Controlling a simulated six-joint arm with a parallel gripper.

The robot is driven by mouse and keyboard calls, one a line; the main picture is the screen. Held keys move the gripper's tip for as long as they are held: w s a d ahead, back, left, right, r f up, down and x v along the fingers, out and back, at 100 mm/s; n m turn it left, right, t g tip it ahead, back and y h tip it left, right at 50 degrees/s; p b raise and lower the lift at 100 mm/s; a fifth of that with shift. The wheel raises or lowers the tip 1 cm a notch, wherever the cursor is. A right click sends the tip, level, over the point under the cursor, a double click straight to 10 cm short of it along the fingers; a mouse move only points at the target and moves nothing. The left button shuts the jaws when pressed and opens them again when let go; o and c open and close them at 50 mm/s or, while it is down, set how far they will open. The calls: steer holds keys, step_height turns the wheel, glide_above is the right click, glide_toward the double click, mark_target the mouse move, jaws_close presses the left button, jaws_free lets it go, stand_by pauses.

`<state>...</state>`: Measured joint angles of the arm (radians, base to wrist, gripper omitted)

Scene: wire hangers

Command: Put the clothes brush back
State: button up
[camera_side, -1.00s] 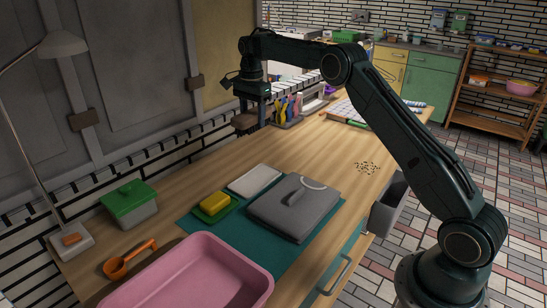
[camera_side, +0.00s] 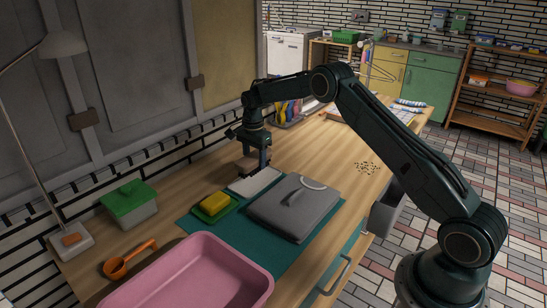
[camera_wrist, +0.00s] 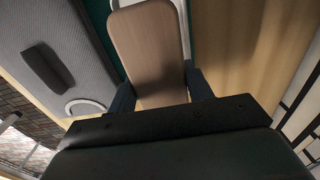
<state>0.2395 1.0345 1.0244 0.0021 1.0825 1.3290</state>
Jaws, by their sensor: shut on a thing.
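My gripper (camera_side: 255,160) is shut on the clothes brush, low over the table at the back end of the teal mat. In the wrist view, the brush's smooth brown wooden back (camera_wrist: 150,45) lies between the two fingers of my gripper (camera_wrist: 160,92). In the side view the brush is small and dark, and mostly hidden by the fingers. A shallow white tray (camera_side: 264,183) lies just below and in front of the gripper. Its pale rim shows behind the brush in the wrist view (camera_wrist: 184,12). I cannot tell whether the brush touches the tray.
A folded grey garment (camera_side: 290,215) lies on the teal mat (camera_side: 237,242), right of the tray. A yellow block (camera_side: 214,202) on a green dish sits to the left.

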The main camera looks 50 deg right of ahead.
mark_target(255, 170)
steer(key=shift+f, duration=2.4)
steer(key=shift+f, duration=0.1)
steer(key=o, duration=0.9)
steer(key=shift+o, duration=0.2)
step_height(255, 170, up, 12)
steer(key=shift+f, duration=0.15)
steer(key=shift+r, duration=0.3)
